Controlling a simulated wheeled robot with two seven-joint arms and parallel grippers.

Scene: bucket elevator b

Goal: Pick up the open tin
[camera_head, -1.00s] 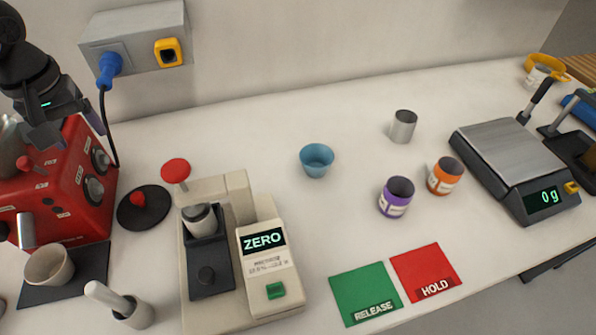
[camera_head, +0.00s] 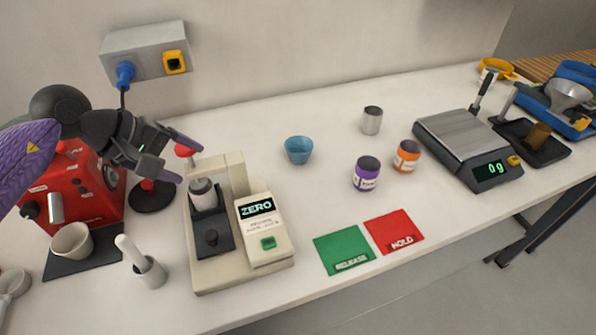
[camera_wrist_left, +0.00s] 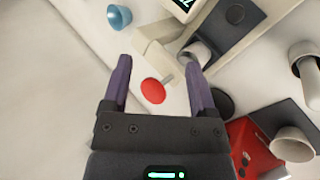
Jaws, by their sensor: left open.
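A plain silver tin (camera_head: 371,121), open at the top, stands upright on the white table, right of the blue cup (camera_head: 298,151). A purple labelled tin (camera_head: 366,175) and an orange labelled tin (camera_head: 407,157) stand upright nearby with dark tops; I cannot tell whether those are open or lidded. My left gripper (camera_head: 190,163) is open and empty, above the table between the red machine and the beige device, far left of the tins. In the left wrist view its two fingers (camera_wrist_left: 159,66) are spread with nothing between them; no tin shows there. My right gripper is not seen.
A beige ZERO device (camera_head: 238,225) and the red machine (camera_head: 70,190) stand near the left gripper. A scale (camera_head: 468,148) is right of the tins. Green (camera_head: 344,249) and red (camera_head: 393,231) pads lie in front.

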